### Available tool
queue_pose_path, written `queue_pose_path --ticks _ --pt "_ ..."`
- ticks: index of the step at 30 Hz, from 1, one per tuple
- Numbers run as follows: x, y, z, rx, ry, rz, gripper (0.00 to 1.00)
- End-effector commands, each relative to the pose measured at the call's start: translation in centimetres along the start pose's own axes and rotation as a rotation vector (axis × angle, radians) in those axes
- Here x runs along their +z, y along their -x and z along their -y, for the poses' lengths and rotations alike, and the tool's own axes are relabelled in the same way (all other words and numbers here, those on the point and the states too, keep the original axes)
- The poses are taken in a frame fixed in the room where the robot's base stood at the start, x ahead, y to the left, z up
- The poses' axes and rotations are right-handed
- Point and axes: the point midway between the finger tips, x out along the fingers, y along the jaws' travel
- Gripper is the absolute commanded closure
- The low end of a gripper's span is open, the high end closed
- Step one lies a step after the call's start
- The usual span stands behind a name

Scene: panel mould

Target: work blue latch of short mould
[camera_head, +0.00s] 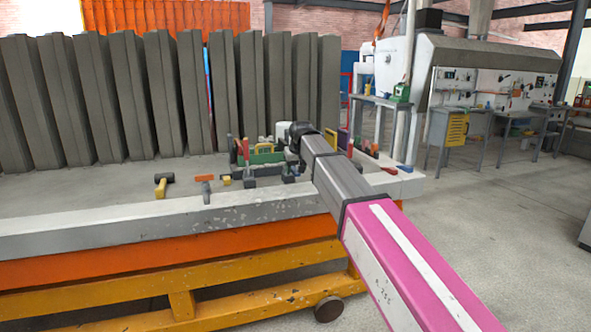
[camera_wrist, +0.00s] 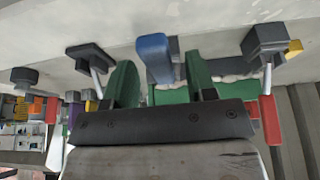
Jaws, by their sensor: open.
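The blue latch (camera_wrist: 153,57) shows near the middle of the wrist view as a blunt blue handle in front of the pale bed. My gripper (camera_wrist: 161,76) is open, with its green fingers on the left and right of the blue handle. I cannot tell whether either finger touches it. A green part (camera_wrist: 170,95) of the mould shows behind, between the fingers. In the head view my arm reaches over the bed's right part, and my gripper's fingertips and the blue latch are hidden or too small to make out.
Dark clamps with bright rods stand on both sides, one at left (camera_wrist: 90,55) and one at right (camera_wrist: 265,45). Tall grey panels (camera_head: 160,90) stand behind.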

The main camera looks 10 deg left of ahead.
Motion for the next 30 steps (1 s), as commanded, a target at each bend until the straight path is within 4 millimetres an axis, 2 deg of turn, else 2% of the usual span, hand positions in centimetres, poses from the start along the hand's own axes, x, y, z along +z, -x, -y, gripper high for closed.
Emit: queue_pose_path --ticks 3,5,6,8,9,17,30 --pt "0.0 0.0 0.0 0.0 0.0 0.0 0.49" --pt "0.0 0.0 0.0 0.0 0.0 0.0 0.65" --pt "0.0 0.0 0.0 0.0 0.0 0.0 0.78" --pt "0.0 0.0 0.0 0.0 0.0 0.0 0.98" --pt "0.0 0.0 0.0 0.0 0.0 0.0 1.0" --pt "-0.8 0.3 0.0 0.0 0.0 0.054 1.0" --pt "-4.0 2.3 0.0 0.0 0.0 0.376 1.0"
